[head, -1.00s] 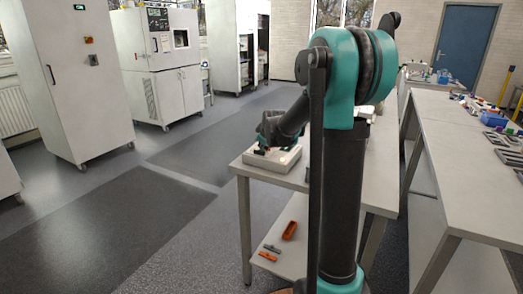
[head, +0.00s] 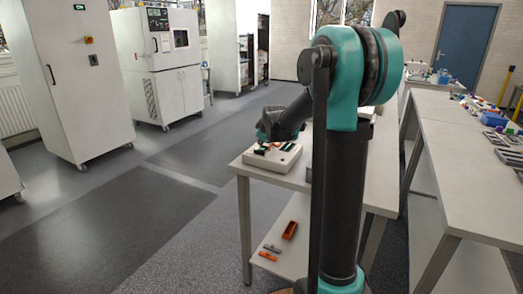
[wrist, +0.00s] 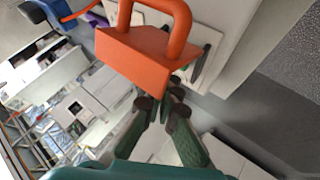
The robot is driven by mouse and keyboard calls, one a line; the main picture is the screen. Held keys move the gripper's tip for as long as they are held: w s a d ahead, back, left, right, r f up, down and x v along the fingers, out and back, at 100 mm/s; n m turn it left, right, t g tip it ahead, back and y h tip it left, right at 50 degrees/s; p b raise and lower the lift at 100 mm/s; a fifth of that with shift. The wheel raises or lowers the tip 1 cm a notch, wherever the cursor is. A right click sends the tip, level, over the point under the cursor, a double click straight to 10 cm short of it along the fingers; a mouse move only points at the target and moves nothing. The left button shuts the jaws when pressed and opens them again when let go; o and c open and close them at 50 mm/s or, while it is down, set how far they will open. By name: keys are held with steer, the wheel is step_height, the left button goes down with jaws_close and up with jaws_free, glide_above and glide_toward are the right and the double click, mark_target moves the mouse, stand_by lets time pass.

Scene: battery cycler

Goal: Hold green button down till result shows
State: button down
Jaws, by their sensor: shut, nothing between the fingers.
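The white tester box (head: 287,161) lies on the near end of the light table in the head view, with dark green areas on its top. My gripper (head: 260,146) is over the box's left part, small and dark there. In the wrist view my gripper (wrist: 165,103) has its green fingers with brown tips close together, with nothing seen between them. A large orange block with a handle (wrist: 150,45) fills the upper middle of that view, just beyond the fingertips. I cannot make out the green button or a result on a display. Whether the fingertips touch anything cannot be told.
The light table (head: 340,190) has a lower shelf with orange and grey parts (head: 290,230). A second bench (head: 450,160) with small items runs along the right. White cabinets (head: 75,80) stand at the left, and the floor before them is clear.

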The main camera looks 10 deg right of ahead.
mark_target(262, 150)
steer(key=shift+r, duration=2.55)
steer(key=shift+s, duration=0.1)
